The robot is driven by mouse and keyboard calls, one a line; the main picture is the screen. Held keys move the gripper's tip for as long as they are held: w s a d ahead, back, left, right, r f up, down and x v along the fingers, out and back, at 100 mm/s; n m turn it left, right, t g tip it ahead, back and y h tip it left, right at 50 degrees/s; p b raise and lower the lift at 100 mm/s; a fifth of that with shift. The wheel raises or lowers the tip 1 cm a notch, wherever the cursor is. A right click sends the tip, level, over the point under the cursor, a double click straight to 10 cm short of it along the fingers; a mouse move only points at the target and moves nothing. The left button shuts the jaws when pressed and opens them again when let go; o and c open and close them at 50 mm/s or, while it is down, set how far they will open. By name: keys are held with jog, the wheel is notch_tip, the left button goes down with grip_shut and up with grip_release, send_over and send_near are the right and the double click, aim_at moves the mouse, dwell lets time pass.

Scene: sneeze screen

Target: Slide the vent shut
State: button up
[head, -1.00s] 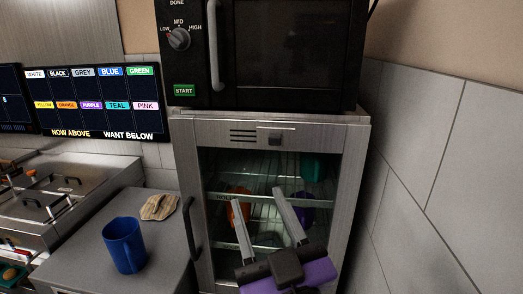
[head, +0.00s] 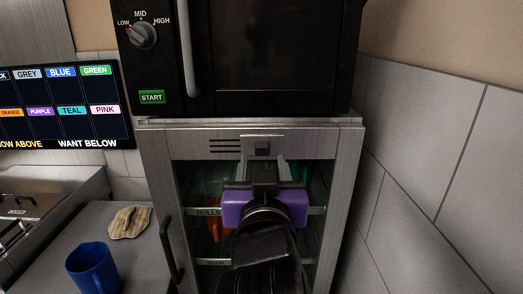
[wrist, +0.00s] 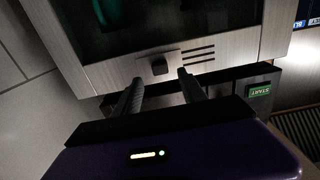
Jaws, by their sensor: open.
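The vent (head: 225,147) is a set of dark slots in the top frame of the glass-door cabinet. A square knob on a small plate (head: 262,149) sits just right of the slots. The slots show uncovered. My gripper (head: 266,166) is open, with its purple body in front of the cabinet door and its fingers reaching up to the knob. In the wrist view the knob (wrist: 159,66) lies between the lines of the two fingers (wrist: 160,78), with slots (wrist: 198,55) to its right. The fingertips are close to the knob; I cannot tell whether they touch it.
A black microwave (head: 270,60) stands on top of the cabinet (head: 345,180), close above the vent. The door handle (head: 169,250) is at left. A tiled wall (head: 430,170) stands close at right. A blue mug (head: 93,270) stands on the left counter.

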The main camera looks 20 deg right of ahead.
aim_at(262, 151)
jog(key=shift+p+x, duration=0.5)
jog(key=shift+x, duration=1.85)
grip_shut()
